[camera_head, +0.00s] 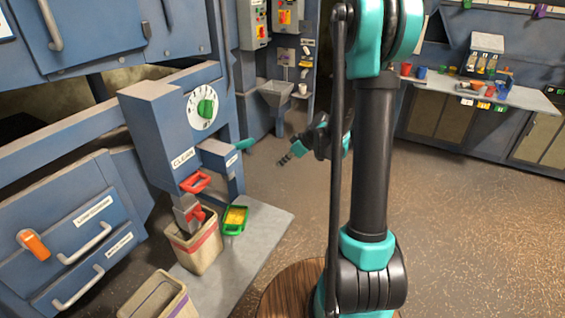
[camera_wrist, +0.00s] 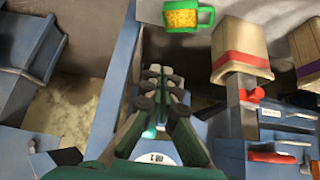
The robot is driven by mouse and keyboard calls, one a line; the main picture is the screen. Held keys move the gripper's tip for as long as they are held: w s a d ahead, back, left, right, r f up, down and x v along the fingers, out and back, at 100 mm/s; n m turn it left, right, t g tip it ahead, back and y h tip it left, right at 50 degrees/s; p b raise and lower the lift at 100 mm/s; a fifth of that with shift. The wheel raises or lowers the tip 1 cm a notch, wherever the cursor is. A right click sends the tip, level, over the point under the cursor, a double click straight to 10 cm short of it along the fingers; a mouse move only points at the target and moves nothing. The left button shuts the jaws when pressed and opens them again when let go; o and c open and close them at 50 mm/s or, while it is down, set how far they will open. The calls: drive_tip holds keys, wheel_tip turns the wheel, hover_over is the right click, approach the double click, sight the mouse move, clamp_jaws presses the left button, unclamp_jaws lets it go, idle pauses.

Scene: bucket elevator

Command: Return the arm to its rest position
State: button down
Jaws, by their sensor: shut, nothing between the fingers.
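My arm (camera_head: 372,165) stands as a tall black and teal upright in the head view and hides part of the scene behind it. My gripper (camera_head: 287,157) shows small to the left of the upright, pointing left and down above the floor. It also shows in the wrist view (camera_wrist: 163,80), where its dark-padded fingers are close together. It is shut and empty. In the head view it is to the right of the blue machine with the white dial (camera_head: 204,107).
Another bin (camera_head: 160,298) is nearer. Drawers (camera_head: 95,235) are at left. A counter (camera_head: 450,87) with cups is at the back right. The brown floor (camera_head: 465,215) at right is clear.

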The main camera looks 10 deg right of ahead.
drive_tip(key=s+d+m+h, duration=0.3)
drive_tip(key=s+d+m, duration=0.1)
drive_tip(key=s, duration=0.9)
drive_tip(key=s+d+r+m+h, duration=0.1)
drive_tip(key=s+d+m+h, duration=0.2)
drive_tip(key=s, duration=1.1)
drive_tip(key=d+m, duration=0.2)
drive_tip(key=m, duration=0.2)
drive_tip(key=shift+s+d+r, duration=0.15)
drive_tip(key=shift+d, duration=0.1)
